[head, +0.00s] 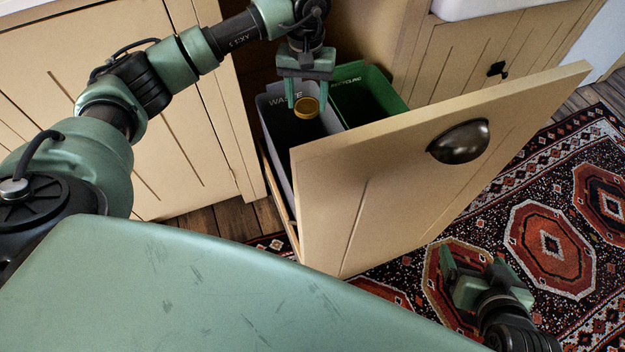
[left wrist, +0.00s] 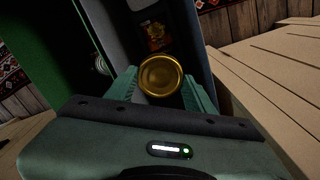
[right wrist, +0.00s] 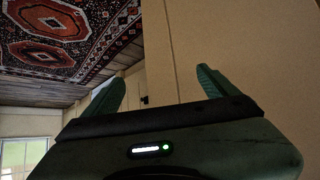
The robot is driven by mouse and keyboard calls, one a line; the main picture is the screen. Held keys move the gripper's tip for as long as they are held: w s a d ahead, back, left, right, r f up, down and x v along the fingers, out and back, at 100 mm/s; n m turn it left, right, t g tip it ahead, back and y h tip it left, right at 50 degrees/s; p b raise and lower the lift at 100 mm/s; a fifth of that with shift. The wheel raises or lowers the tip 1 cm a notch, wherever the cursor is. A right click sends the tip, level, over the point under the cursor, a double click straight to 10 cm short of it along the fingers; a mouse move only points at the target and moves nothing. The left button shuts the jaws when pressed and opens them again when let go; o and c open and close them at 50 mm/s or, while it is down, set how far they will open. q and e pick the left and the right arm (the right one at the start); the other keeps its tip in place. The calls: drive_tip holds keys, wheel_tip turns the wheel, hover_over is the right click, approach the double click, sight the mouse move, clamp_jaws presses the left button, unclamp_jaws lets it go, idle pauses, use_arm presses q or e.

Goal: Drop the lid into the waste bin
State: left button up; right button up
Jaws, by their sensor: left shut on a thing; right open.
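A round gold lid (head: 307,107) is held between the fingers of my left gripper (head: 306,100). In the left wrist view the lid (left wrist: 161,76) sits between the fingertips of the left gripper (left wrist: 160,85). The grey waste bin (head: 279,120), lettered WASTE, stands in the pulled-out drawer, and the lid is over its opening. In the left wrist view the bin's dark inside lies beyond the lid. My right gripper (head: 470,262) is open and empty, low in front of the drawer, over the rug. It also shows open in the right wrist view (right wrist: 160,85).
A green recycling bin (head: 368,95) stands right beside the waste bin. The cream drawer front (head: 390,180) with a dark cup handle (head: 459,141) stands out into the room. A patterned rug (head: 540,235) covers the floor. Closed cupboard doors (head: 130,120) are at the left.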

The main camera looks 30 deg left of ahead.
use_arm(q)
wheel_tip(320, 180, down, 2)
drive_tip(key=shift+f+b, duration=0.15)
drive_tip(key=shift+b, duration=0.5)
drive_tip(key=shift+f, duration=0.15)
use_arm(e)
drive_tip(key=w+a+r+t+y, duration=0.1)
drive_tip(key=w+a+r+t, duration=0.1)
drive_tip(key=w+r+t, duration=0.2)
drive_tip(key=shift+w+a+r, duration=0.15)
drive_tip(key=shift+w+r, duration=0.45)
drive_tip(key=shift+r, duration=0.5)
use_arm(q)
drive_tip(key=o, duration=1.4)
drive_tip(key=shift+c, duration=0.2)
drive_tip(key=shift+r, duration=0.2)
wheel_tip(320, 180, up, 7)
drive_tip(key=shift+r+p, duration=0.2)
drive_tip(key=shift+p, duration=0.6)
use_arm(e)
drive_tip(key=s+d+f+g+h, duration=0.1)
drive_tip(key=s+d+f+g, duration=0.1)
drive_tip(key=s+f+g, duration=0.2)
wheel_tip(320, 180, down, 3)
drive_tip(key=shift+s+d+r, duration=0.2)
drive_tip(key=shift+s+d, duration=0.05)
drive_tip(key=shift+s, duration=0.55)
